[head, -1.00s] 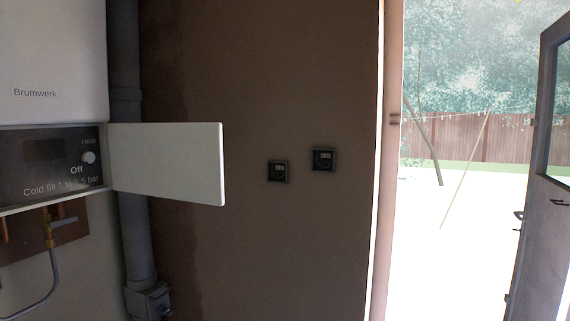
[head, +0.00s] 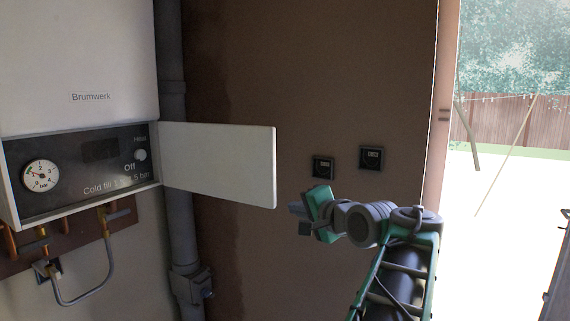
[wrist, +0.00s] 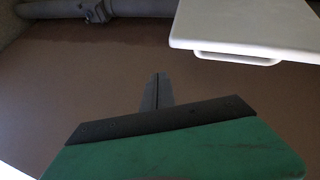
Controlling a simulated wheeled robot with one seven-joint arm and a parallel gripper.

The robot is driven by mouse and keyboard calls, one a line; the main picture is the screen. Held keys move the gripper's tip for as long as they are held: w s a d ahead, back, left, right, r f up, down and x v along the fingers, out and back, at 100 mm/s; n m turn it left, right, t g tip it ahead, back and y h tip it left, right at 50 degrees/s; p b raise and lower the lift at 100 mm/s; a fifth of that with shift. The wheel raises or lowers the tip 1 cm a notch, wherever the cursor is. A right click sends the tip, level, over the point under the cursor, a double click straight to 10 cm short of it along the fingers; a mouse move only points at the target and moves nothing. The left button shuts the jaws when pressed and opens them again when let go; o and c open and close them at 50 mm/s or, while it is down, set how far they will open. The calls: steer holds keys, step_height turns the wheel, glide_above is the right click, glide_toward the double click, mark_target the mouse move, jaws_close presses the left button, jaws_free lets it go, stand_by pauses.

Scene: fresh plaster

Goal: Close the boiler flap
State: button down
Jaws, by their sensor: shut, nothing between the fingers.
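The boiler flap (head: 222,166) is a white panel standing open, sticking out to the right from the boiler (head: 80,60). The boiler's dark control panel (head: 75,175) is uncovered, with a gauge and a knob. My gripper (head: 295,210) is shut and empty, just right of the flap's free end and near its lower corner; it appears apart from the flap. In the wrist view my gripper's fingers (wrist: 157,92) are together, and the flap (wrist: 250,25) is at upper right with a handle (wrist: 238,58) along its edge.
A grey pipe (head: 175,180) runs down the brown wall behind the flap. Two small dark boxes, one left (head: 322,167) and one right (head: 371,157), are on that wall. Copper pipes and a hose (head: 75,300) hang below the boiler. A bright doorway opens at right.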

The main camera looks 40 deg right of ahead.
steer(key=s+d+r+m+t, duration=0.2)
steer(key=s+r+m+t, duration=0.15)
steer(key=r, duration=0.65)
steer(key=w+d+p, duration=0.2)
steer(key=w+p, duration=0.2)
steer(key=w, duration=0.5)
steer(key=shift+n+g, duration=0.25)
steer(key=shift+n, duration=0.2)
steer(key=a, duration=0.3)
steer(key=s+a, duration=0.1)
steer(key=shift+a+f, duration=0.2)
steer(key=shift+f, duration=0.05)
steer(key=shift+w+a, duration=0.1)
